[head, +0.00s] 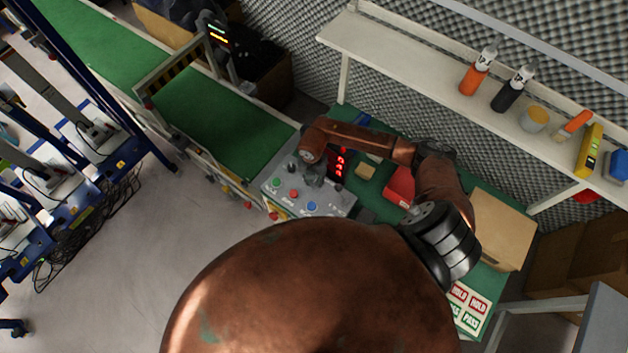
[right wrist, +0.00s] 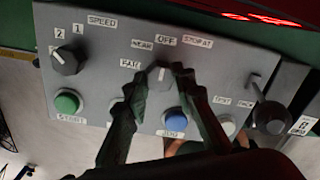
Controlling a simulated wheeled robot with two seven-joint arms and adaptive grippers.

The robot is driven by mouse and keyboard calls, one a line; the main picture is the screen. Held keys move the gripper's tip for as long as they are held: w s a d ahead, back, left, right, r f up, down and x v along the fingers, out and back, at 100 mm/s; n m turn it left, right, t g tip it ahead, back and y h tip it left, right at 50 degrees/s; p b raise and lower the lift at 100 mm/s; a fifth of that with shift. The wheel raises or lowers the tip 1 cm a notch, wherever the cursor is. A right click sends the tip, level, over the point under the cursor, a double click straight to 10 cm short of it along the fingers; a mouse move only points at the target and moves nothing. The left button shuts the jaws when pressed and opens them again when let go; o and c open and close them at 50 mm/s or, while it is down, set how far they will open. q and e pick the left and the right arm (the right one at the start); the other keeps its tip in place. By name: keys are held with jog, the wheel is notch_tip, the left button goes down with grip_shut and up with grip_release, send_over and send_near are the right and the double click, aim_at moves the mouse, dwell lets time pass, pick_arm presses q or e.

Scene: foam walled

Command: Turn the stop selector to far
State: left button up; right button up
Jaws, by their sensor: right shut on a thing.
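The stop selector (right wrist: 160,77) is a dark grey knob on the grey control panel (head: 318,203), with labels FAR, NEAR, OFF and STOP AT around its upper side in the right wrist view. Its pale pointer mark points up, roughly at OFF. My right gripper (right wrist: 159,76) is shut on the knob, one finger on each side. In the head view my right gripper (head: 314,175) reaches down over the panel and hides the knob. My left gripper is not in view.
Beside the selector are a speed knob (right wrist: 67,60), a green start button (right wrist: 67,102), a blue jog button (right wrist: 174,121) and a black lever knob (right wrist: 270,116). A red display (head: 341,163) stands behind the panel. A red bin (head: 399,186) and a cardboard box (head: 497,228) sit to the right.

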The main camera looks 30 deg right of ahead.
grip_shut()
jog(key=shift+n, duration=0.4)
jog(key=n+b, duration=0.1)
jog(key=n, duration=0.2)
jog(key=shift+d+n, duration=0.1)
jog(key=shift+n, duration=0.3)
jog(key=n+b, duration=0.1)
jog(key=n, duration=0.2)
jog(key=shift+n, duration=0.3)
jog(key=n+b, duration=0.2)
jog(key=n, duration=0.2)
jog(key=shift+f+n, duration=0.1)
jog(key=shift+n, duration=0.2)
jog(key=n+b, duration=0.2)
jog(key=n, duration=0.2)
jog(key=shift+n, duration=0.4)
jog(key=shift+d, duration=0.1)
